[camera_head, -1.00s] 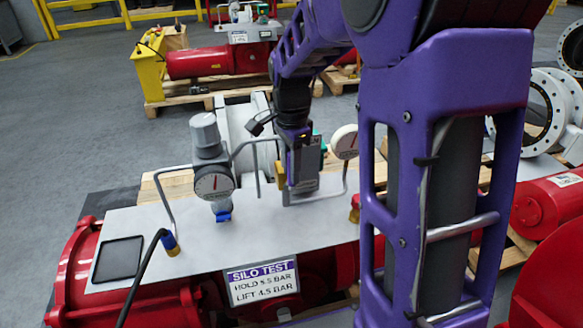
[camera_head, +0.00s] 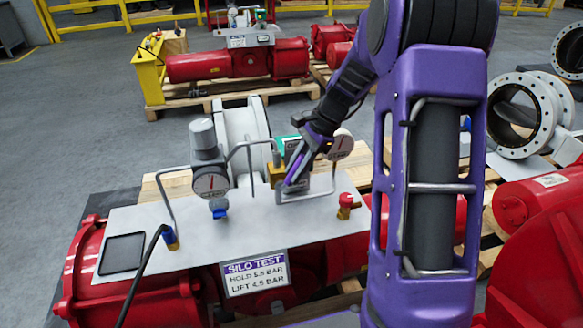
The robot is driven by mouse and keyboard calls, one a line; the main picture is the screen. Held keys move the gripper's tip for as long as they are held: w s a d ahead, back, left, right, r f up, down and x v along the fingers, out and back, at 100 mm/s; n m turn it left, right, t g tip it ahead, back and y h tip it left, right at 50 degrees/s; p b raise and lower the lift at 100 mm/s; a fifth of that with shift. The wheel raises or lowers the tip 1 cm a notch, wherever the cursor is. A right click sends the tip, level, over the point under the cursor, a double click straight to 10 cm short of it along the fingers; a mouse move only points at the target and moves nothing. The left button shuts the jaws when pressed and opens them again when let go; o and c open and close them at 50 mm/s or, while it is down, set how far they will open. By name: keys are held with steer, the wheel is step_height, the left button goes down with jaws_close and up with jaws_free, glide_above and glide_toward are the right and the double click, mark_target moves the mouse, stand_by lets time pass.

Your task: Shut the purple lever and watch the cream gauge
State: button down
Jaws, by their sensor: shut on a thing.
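My gripper (camera_head: 293,181) reaches down at a slant from the upper right to the pipework over the pale panel. It is shut at the brass fitting's right side, on what I take to be the purple lever. The jaws and my purple wrist hide that lever, and I cannot tell its angle. The cream gauge (camera_head: 340,147) stands just right of my wrist, partly covered by it. Its needle is too small to read surely. A second, white-faced gauge (camera_head: 210,184) sits to the left under a grey regulator.
The pale panel (camera_head: 130,222) lies on a red actuator, with a sign (camera_head: 254,276) reading "SILO TEST, HOLD 5.5 BAR, LIFT 4.5 BAR". Bent metal pipes, a blue-handled valve (camera_head: 219,211) and a red-handled valve (camera_head: 347,203) stand around my gripper. A black hose runs down at left.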

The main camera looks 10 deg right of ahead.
steer(key=d+f+y+b, duration=0.1)
steer(key=d+f+y, duration=0.3)
steer(key=y, duration=0.6)
steer(key=shift+f+y, duration=0.4)
steer(key=shift+f, duration=0.35)
steer(key=c, duration=0.7)
jaws_free()
steer(key=d+r, duration=0.2)
steer(key=d, duration=1.5)
steer(key=shift+d+b, duration=0.2)
steer(key=shift+b, duration=0.25)
